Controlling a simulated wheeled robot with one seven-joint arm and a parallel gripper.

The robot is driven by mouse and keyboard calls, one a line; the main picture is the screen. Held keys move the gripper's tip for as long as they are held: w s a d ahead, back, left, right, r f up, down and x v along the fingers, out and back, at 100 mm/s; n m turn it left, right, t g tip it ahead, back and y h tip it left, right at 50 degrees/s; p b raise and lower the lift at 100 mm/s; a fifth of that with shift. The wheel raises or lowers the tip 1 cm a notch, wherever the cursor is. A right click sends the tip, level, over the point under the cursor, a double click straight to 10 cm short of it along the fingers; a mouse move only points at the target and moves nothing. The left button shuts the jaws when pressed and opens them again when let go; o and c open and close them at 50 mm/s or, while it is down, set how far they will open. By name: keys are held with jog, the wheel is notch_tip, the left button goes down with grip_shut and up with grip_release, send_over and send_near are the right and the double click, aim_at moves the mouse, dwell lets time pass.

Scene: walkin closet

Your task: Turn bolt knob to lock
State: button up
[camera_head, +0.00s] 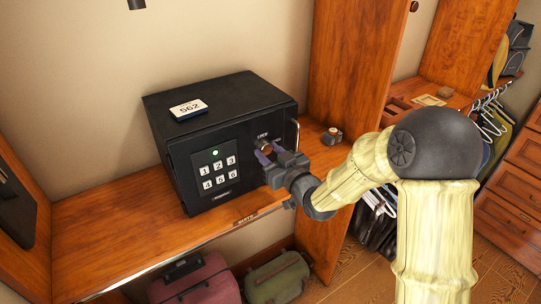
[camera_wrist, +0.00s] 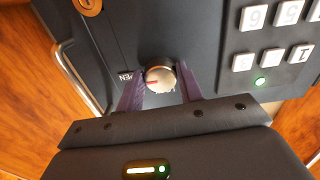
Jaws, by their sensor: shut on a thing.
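A black safe (camera_head: 185,149) stands on a wooden shelf, its front showing a keypad (camera_head: 219,168) and a lit green light. The round silver bolt knob (camera_wrist: 160,75) is on the safe's front, right of the keypad in the head view, below the word "LOCK". My gripper (camera_head: 266,157) reaches it from the right. In the wrist view its purple fingers (camera_wrist: 160,88) are closed on either side of the knob. The knob's red mark points left, towards a label partly hidden by a finger, of which "PEN" shows. The safe door looks shut.
A white card reading "562" (camera_head: 188,109) lies on top of the safe. A metal handle (camera_wrist: 82,78) is beside the knob. A small object (camera_head: 332,136) sits on the shelf to the right. Bags (camera_head: 196,283) are below the shelf.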

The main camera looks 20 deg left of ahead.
jog(key=shift+f+b, duration=0.15)
jog(key=shift+b, duration=0.2)
jog(key=n+b, duration=0.2)
jog(key=b, duration=0.1)
jog(key=n+b, duration=0.1)
jog(key=b, duration=0.2)
jog(key=shift+w+f+n, duration=0.1)
jog(key=shift+f+n, duration=0.1)
jog(key=shift+n, duration=0.2)
jog(key=n+b, duration=0.5)
jog(key=b, duration=0.3)
jog(key=shift+d+b, duration=0.1)
jog(key=shift+b, duration=0.2)
jog(key=n+b, duration=0.1)
jog(key=b, duration=0.1)
jog(key=n+b, duration=0.4)
jog(key=b, duration=0.1)
jog(key=shift+r, duration=0.25)
jog(key=shift+r+n+b, duration=0.2)
jog(key=shift+n+b, duration=0.85)
jog(key=shift+n, duration=0.35)
jog(key=o, duration=1)
